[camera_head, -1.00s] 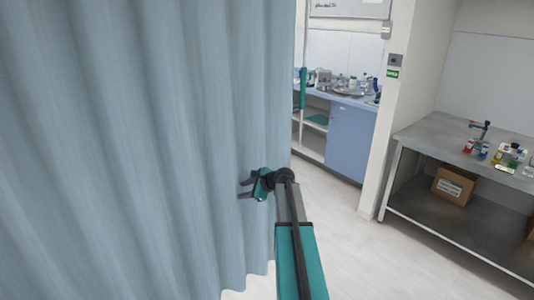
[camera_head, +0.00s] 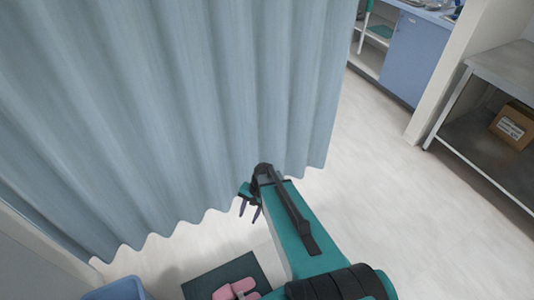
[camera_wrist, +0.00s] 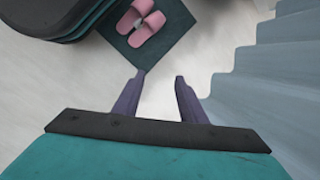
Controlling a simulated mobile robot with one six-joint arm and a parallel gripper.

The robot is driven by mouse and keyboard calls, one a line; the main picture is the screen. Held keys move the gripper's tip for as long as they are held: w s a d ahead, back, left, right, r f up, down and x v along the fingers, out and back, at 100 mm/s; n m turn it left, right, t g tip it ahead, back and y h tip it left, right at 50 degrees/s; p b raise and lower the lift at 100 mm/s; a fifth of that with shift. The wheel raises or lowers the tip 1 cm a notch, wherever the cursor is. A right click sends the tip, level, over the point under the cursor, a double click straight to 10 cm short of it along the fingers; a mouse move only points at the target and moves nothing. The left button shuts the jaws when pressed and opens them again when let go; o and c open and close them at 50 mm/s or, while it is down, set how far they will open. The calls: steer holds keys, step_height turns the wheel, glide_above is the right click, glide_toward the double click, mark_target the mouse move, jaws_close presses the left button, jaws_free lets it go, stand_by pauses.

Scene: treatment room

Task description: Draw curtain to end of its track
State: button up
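The pale blue-grey curtain (camera_head: 190,100) hangs in folds across the left and middle of the head view. Its right edge is near the blue cabinet, and its hem hangs just above the floor. In the wrist view the curtain (camera_wrist: 275,85) is at the right, beside the fingers and apart from them. My gripper (camera_head: 249,211) is in front of the curtain's lower part in the head view. In the wrist view my gripper (camera_wrist: 156,80) points down at the floor, with its two purple fingers apart and nothing between them. The curtain track is out of view.
A dark green mat (camera_head: 225,275) with pink slippers (camera_head: 236,289) lies on the floor below my gripper. A blue bin (camera_head: 117,289) stands at the lower left. A blue cabinet (camera_head: 414,55) and a metal shelf table (camera_head: 487,140) stand at the right. The floor between is clear.

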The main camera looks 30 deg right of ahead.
steer(key=s+a+f+n+g+h, duration=0.1)
steer(key=s+n, duration=0.4)
steer(key=s, duration=0.7)
steer(key=s+a+f+n+g+h, duration=0.2)
steer(key=s+a+f+n+g, duration=0.2)
steer(key=s, duration=0.8)
steer(key=shift+s+a+f+n+g+h, duration=0.25)
steer(key=shift+s+f+n+g+h, duration=0.1)
steer(key=shift+f+n, duration=0.45)
steer(key=shift+c, duration=0.9)
steer(key=shift+a, duration=0.1)
